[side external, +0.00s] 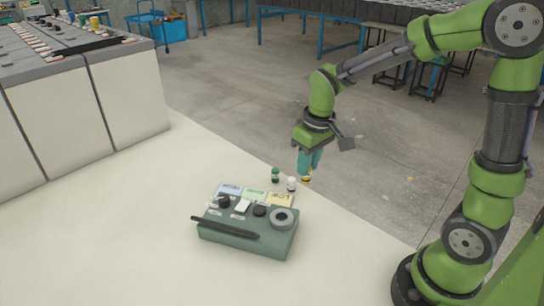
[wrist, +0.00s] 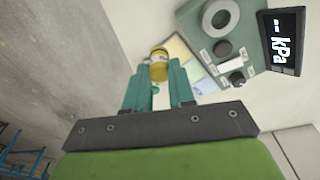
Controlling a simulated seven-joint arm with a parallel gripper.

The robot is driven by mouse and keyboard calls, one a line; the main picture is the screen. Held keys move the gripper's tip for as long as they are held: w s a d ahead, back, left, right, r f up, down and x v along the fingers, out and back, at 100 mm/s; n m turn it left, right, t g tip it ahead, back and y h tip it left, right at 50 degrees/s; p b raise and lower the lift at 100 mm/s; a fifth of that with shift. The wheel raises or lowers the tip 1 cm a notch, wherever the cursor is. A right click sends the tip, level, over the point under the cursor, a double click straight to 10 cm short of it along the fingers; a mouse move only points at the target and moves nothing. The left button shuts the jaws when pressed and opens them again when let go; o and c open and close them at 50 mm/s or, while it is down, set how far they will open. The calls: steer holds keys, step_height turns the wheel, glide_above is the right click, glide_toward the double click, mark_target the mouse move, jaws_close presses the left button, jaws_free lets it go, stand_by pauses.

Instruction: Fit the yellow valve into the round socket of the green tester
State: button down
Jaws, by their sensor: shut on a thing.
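The yellow valve (side external: 305,179) is held at the tips of my gripper (side external: 309,164), in the air behind and to the right of the green tester (side external: 262,244). In the wrist view the yellow valve (wrist: 159,66) sits between the two teal fingers of my gripper (wrist: 159,74), which is shut on it. The tester's round socket (side external: 283,218), a grey ring with a dark centre, is at its right end. The socket (wrist: 221,17) also shows in the wrist view, up and right of the valve and apart from it. The valve's lower end is hard to make out.
The tester carries dark knobs and a display reading kPa (wrist: 284,42). Coloured cards (side external: 255,194) lie behind it. The white table (side external: 130,235) is clear to the left.

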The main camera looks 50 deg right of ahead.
steer(key=a+r+n, duration=0.2)
steer(key=a+n, duration=0.5)
steer(key=a, duration=0.3)
steer(key=shift+n+y, duration=0.3)
steer(key=shift+y, duration=0.1)
steer(key=shift+s+d+f, duration=0.15)
steer(key=shift+s+f, duration=0.05)
steer(key=shift+f, duration=1.8)
steer(key=shift+s+d+f, duration=0.1)
steer(key=shift+s+f, duration=0.05)
steer(key=shift+f, duration=1.85)
steer(key=c, duration=1)
jaws_free()
steer(key=shift+f, duration=0.1)
steer(key=shift+o, duration=0.2)
